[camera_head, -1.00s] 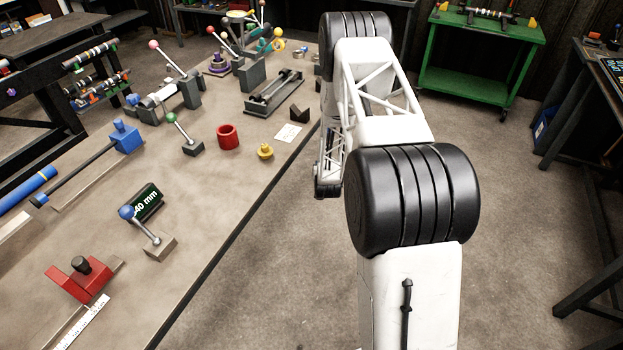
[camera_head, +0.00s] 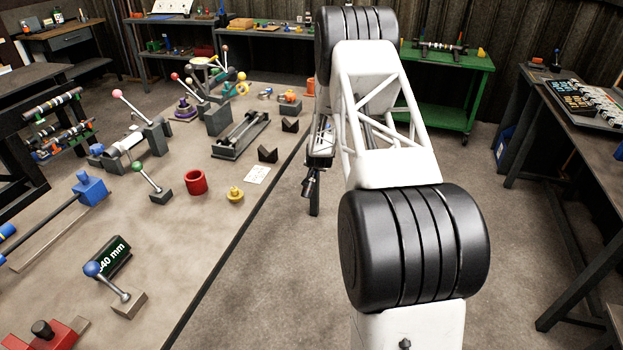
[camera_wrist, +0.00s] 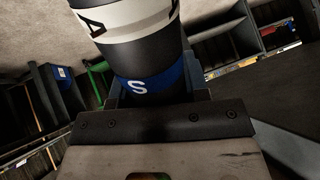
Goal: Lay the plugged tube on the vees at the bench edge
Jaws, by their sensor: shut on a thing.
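The tube (camera_wrist: 150,60) fills the top of the wrist view. It is dark, with a white band and a blue band marked "S". My gripper (camera_wrist: 158,98) is shut around it at the blue band. The tube's far end and any plug are out of the wrist view. In the head view my wrist (camera_head: 319,145) hangs beside the bench edge, and my arm hides much of what it holds. The two dark vees, a near one (camera_head: 268,154) and a far one (camera_head: 290,125), stand apart and empty along the bench's right edge.
A white card (camera_head: 257,174), a yellow knobbed part (camera_head: 235,195) and a red ring (camera_head: 196,182) lie nearer on the bench. A grey fixture (camera_head: 241,135) stands left of the vees. A green cart (camera_head: 440,110) is behind my arm. The floor right of the bench is open.

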